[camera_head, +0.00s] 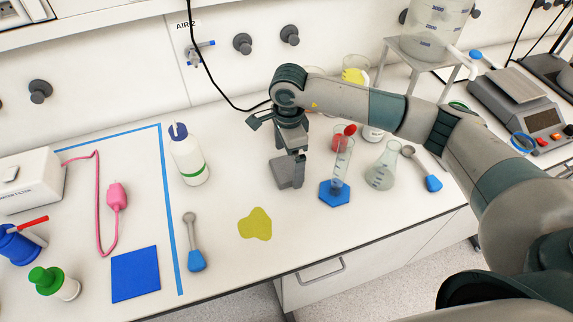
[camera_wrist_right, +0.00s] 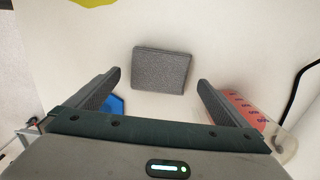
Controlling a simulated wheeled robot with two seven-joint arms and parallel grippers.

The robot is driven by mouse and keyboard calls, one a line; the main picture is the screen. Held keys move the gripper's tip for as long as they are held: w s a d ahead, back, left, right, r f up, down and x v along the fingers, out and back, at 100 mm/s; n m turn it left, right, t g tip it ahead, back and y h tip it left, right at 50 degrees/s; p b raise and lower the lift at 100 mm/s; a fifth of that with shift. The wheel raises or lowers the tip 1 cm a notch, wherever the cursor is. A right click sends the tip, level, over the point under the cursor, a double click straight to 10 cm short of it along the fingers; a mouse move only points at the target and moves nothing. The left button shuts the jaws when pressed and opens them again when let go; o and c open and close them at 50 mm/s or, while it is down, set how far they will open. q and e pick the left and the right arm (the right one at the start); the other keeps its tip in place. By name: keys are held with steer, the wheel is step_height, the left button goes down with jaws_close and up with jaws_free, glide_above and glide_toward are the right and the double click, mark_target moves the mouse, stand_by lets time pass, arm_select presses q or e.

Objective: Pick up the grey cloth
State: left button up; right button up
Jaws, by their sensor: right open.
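The grey cloth (camera_head: 283,177) is a small, folded, dark grey square lying on the white bench, partly hidden by my right gripper (camera_head: 291,152) in the head view. In the right wrist view the cloth (camera_wrist_right: 161,70) lies flat ahead of the fingers, roughly centred between them. My right gripper (camera_wrist_right: 159,80) is open and empty, pointing down above the cloth. The fingers do not appear to touch it. My left gripper is not in view.
A glass cylinder on a blue hexagonal base (camera_head: 336,195) and a conical flask (camera_head: 383,170) stand just right of the cloth. A yellow patch (camera_head: 256,224) lies in front of it. A white bottle (camera_head: 188,160) and a blue-handled scoop (camera_head: 194,244) are to the left.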

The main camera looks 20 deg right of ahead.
steer(key=shift+f, duration=1.05)
steer(key=c, duration=1.1)
